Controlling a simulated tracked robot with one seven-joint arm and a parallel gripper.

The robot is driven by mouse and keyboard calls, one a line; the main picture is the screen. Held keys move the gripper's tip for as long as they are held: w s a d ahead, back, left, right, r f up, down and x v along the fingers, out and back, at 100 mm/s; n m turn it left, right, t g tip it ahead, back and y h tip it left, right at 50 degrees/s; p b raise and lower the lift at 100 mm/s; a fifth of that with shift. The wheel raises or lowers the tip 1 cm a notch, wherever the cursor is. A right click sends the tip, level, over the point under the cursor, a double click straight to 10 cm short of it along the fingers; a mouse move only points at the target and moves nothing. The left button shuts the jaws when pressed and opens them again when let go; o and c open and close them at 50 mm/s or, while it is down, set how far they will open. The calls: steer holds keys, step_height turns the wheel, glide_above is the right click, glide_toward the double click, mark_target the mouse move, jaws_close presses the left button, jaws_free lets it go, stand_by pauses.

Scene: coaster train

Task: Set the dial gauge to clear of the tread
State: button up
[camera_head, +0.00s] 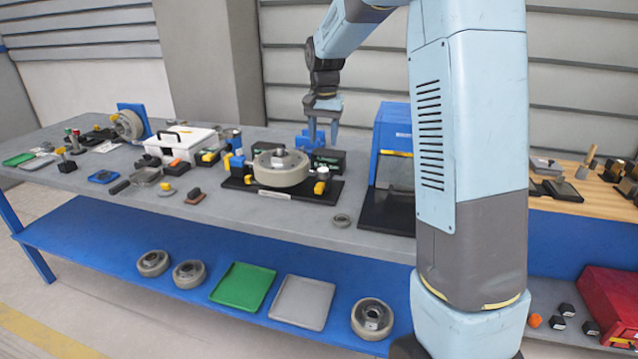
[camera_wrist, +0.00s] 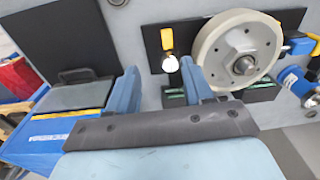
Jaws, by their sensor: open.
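A grey wheel (camera_head: 282,168) lies flat on a black base plate (camera_head: 240,186). What looks like the dial gauge, a small white round face (camera_head: 322,173) with a yellow part (camera_head: 319,188), stands at the wheel's right side. In the wrist view the white face (camera_wrist: 170,63) and yellow part (camera_wrist: 167,38) sit close to the left of the wheel (camera_wrist: 238,50); I cannot tell whether the gauge touches the tread. My gripper (camera_head: 323,138) is open and empty, above and behind the gauge, fingers pointing down. Its fingers (camera_wrist: 163,88) also show in the wrist view.
A blue machine with a black front plate (camera_head: 388,210) stands right of the fixture. Blue and yellow fittings (camera_head: 235,163) sit at the wheel's left. A small ring (camera_head: 342,220) lies on the grey bench in front. A white case (camera_head: 180,142) stands further left.

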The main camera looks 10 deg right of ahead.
mark_target(319, 186)
steer(key=w+f, duration=0.1)
steer(key=f, duration=0.4)
steer(key=w+f, duration=0.1)
steer(key=f, duration=0.5)
steer(key=w+f, duration=0.1)
steer(key=f, duration=0.4)
steer(key=shift+a+f, duration=0.15)
steer(key=shift+f, duration=0.15)
jaws_close()
